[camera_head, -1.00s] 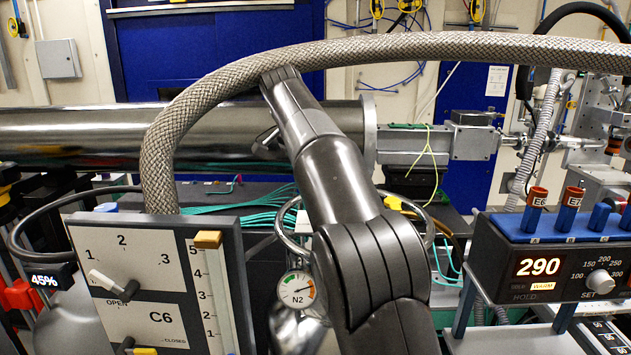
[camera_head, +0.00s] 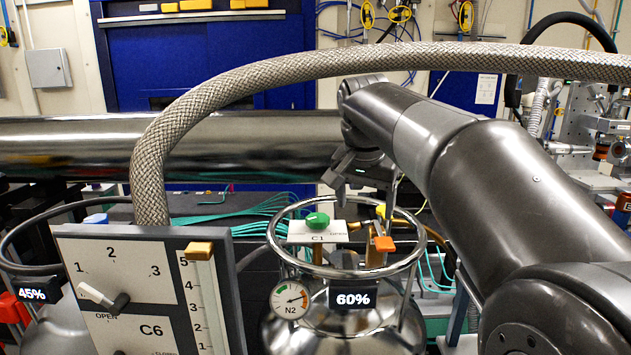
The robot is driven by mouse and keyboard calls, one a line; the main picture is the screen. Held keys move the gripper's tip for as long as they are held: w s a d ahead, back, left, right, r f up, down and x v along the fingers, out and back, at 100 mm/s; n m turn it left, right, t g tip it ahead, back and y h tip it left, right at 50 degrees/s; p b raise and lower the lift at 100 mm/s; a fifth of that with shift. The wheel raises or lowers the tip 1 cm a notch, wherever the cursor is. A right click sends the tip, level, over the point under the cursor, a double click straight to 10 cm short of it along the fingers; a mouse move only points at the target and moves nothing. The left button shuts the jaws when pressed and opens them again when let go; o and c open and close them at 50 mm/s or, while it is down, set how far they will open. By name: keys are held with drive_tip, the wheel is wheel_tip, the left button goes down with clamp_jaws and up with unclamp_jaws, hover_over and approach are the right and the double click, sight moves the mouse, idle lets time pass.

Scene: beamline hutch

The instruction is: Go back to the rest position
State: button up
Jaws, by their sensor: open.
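My arm comes in from the lower right and reaches over the dewar (camera_head: 345,295) with the 60% display. My gripper (camera_head: 364,198) points down above the ring handle of the dewar. Its jaws are open and nothing shows between them. The green knob (camera_head: 317,220) on the C1 plate is just left of and below the fingers. An orange tab (camera_head: 384,244) is just below the right finger. I cannot tell whether the fingers touch anything there.
A braided hose (camera_head: 300,75) arches across the view above my gripper. A steel pipe (camera_head: 70,145) runs behind. A second dewar reading 45% (camera_head: 31,294) is at far left.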

drive_tip(key=s+d+f+n, duration=0.1)
drive_tip(key=s+d+f, duration=0.1)
drive_tip(key=s+f, duration=0.4)
drive_tip(key=s+d+f+n+t, duration=0.1)
drive_tip(key=s+f+n, duration=0.1)
drive_tip(key=s+f, duration=0.4)
drive_tip(key=s+d+f+n+t+y, duration=0.1)
drive_tip(key=s+f, duration=0.4)
drive_tip(key=s, duration=0.9)
drive_tip(key=shift+s+d+f+n, duration=0.4)
drive_tip(key=shift+d+n, duration=0.2)
drive_tip(key=shift+d, duration=0.25)
drive_tip(key=shift+c, duration=0.4)
